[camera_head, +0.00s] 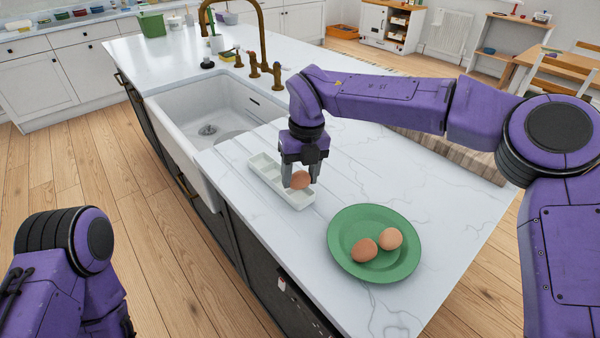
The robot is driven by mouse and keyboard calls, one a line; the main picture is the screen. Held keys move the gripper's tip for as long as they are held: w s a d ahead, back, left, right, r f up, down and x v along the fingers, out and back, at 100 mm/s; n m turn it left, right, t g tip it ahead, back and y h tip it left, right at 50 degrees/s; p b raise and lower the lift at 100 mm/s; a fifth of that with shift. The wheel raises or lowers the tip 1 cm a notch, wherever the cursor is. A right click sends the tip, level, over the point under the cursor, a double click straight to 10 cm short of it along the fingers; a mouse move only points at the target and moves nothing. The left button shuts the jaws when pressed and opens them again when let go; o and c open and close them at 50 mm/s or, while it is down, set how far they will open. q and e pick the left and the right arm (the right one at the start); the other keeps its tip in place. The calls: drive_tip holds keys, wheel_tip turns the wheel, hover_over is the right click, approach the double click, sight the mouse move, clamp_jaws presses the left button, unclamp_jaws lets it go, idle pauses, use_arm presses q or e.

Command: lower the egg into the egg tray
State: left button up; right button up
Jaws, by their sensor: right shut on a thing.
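My right gripper (300,181) is shut on a brown egg (300,179) and points down at the near end of the white egg tray (261,168). The egg is over or at the nearest compartment; I cannot tell whether it touches the tray. The tray's other compartments toward the sink look empty. Two more eggs, a darker one (364,250) and a lighter one (389,239), lie on a green plate (345,219) to the right. Of my left arm only purple links show at the lower left; its gripper is out of view.
A white sink (200,105) with a brass faucet (262,50) is behind and left of the tray. The marble countertop (425,190) is clear right of the plate. The counter's front edge runs close to the tray and plate.

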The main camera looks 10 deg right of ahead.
drive_tip(key=shift+f+b, duration=0.65)
drive_tip(key=shift+f, duration=0.45)
idle(0.3)
drive_tip(key=o, duration=0.8)
drive_tip(key=shift+c, duration=0.2)
